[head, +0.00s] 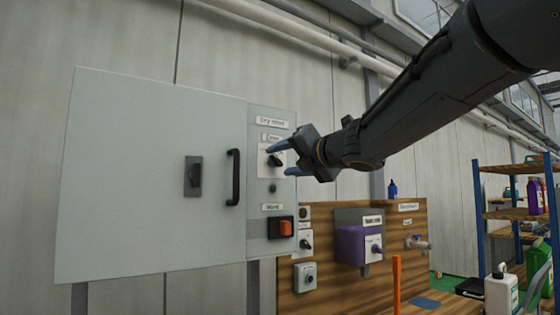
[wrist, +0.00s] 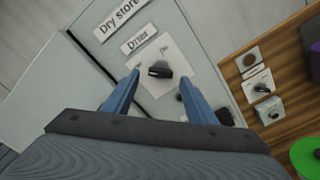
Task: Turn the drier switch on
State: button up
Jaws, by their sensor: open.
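The drier switch (wrist: 160,70) is a black rotary knob on a white square plate, under a label reading "Drier" on the "Dry store" panel. In the wrist view the knob lies roughly crosswise, between small marks on the plate that are too blurred to read. In the head view the switch (head: 275,160) is partly behind my fingers. My gripper (head: 280,159) is open with blue fingers, in front of the switch. In the wrist view the gripper (wrist: 160,88) has one finger on each side of the knob; I cannot tell whether they touch it.
Left of the switch is a grey cabinet door with a black handle (head: 233,177) and a dark latch (head: 193,176). Below is an orange rocker switch (head: 286,228). A wooden board (head: 330,285) with more switches and a purple box (head: 352,246) stands right. Shelving (head: 515,214) is farther right.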

aim_at(275, 161)
jog(key=shift+x, duration=1.15)
jog(key=c, duration=1.1)
